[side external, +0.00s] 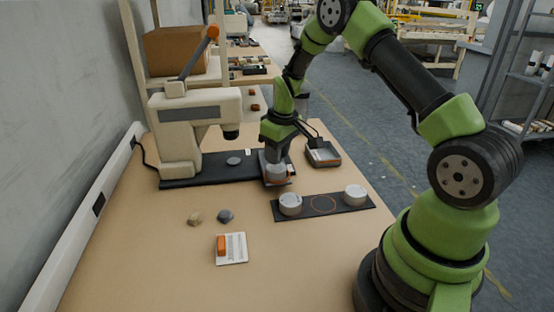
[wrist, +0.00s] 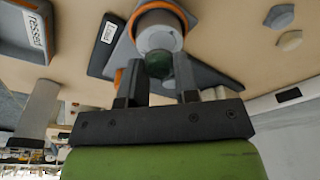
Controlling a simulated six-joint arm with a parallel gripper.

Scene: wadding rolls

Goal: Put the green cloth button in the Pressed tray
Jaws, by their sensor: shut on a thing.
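My gripper (side external: 277,158) is low over the near right end of the dark press base. In the wrist view my gripper (wrist: 159,80) is shut on the green cloth button (wrist: 182,67), which shows as a dark green patch at the fingertips. The fingers hide part of it. A grey cylinder (wrist: 158,32) with an orange ring lies just beyond the fingertips; I cannot tell whether it touches the button. The Pressed tray (wrist: 37,32), its label partly cut off, is at the upper left. In the side view a dark tray (side external: 322,153) stands right of my gripper.
The cream press (side external: 190,125) with a raised lever stands behind left. A dark mat (side external: 340,203) with two pale cylinders and an empty orange ring lies in front. Two small pieces (side external: 225,216) and a white card (side external: 237,250) lie front left. The front table is mostly clear.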

